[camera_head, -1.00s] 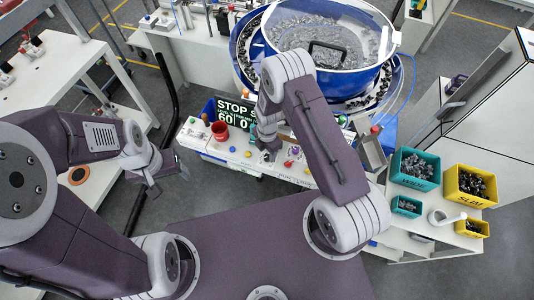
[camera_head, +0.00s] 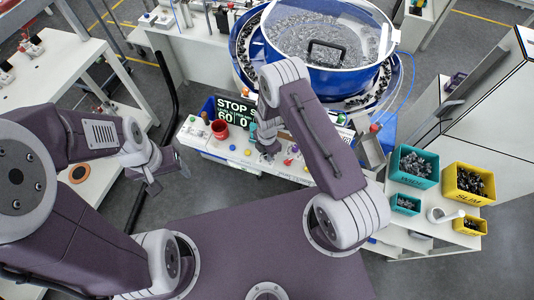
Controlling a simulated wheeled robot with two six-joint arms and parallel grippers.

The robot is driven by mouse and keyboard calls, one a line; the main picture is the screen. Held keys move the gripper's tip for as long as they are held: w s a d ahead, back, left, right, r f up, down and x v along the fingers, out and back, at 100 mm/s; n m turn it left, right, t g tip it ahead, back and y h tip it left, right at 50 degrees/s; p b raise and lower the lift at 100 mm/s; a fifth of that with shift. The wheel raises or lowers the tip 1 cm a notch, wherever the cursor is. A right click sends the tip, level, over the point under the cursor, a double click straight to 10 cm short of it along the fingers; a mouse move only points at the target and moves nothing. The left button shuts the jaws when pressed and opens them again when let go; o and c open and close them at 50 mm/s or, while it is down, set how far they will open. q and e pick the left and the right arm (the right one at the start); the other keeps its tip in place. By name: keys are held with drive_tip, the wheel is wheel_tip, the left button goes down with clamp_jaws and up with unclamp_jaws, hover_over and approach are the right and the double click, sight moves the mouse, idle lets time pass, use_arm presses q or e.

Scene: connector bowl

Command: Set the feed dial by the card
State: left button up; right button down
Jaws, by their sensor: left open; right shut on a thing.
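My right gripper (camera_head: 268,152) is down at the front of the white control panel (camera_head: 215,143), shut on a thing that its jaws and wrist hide. I cannot make out the feed dial itself; it may be under this gripper. A dark display (camera_head: 228,111) behind it reads "STOP S…" and "60", with a "0" beside it; the arm covers the rest. I cannot pick out a separate card. My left gripper (camera_head: 170,173) is open and empty over the floor, left of the panel and apart from it.
A red cup (camera_head: 220,130) and several small coloured knobs sit on the panel. The blue-rimmed bowl (camera_head: 350,78) of metal parts stands behind. Teal (camera_head: 413,167) and yellow (camera_head: 468,183) bins of parts and a white scoop (camera_head: 445,215) are on the right table.

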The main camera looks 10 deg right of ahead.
drive_tip(key=m+b, duration=0.2)
drive_tip(key=m, duration=0.1)
drive_tip(key=shift+f, duration=0.15)
drive_tip(key=m+b, duration=0.1)
drive_tip(key=m, duration=0.3)
drive_tip(key=shift+b, duration=0.4)
drive_tip(key=m+b, duration=0.1)
drive_tip(key=m, duration=0.2)
drive_tip(key=shift+m, duration=0.3)
drive_tip(key=m+b, duration=0.1)
drive_tip(key=m, duration=0.3)
drive_tip(key=shift+m+b, duration=0.3)
drive_tip(key=shift+b, duration=0.05)
drive_tip(key=m+b, duration=0.1)
drive_tip(key=m, duration=0.3)
drive_tip(key=shift+m, duration=0.3)
drive_tip(key=m+b, duration=0.1)
drive_tip(key=m, duration=0.2)
drive_tip(key=shift+m, duration=0.3)
drive_tip(key=m, duration=0.4)
drive_tip(key=shift+a+b, duration=0.1)
drive_tip(key=shift+b, duration=0.2)
drive_tip(key=shift+m, duration=2.2)
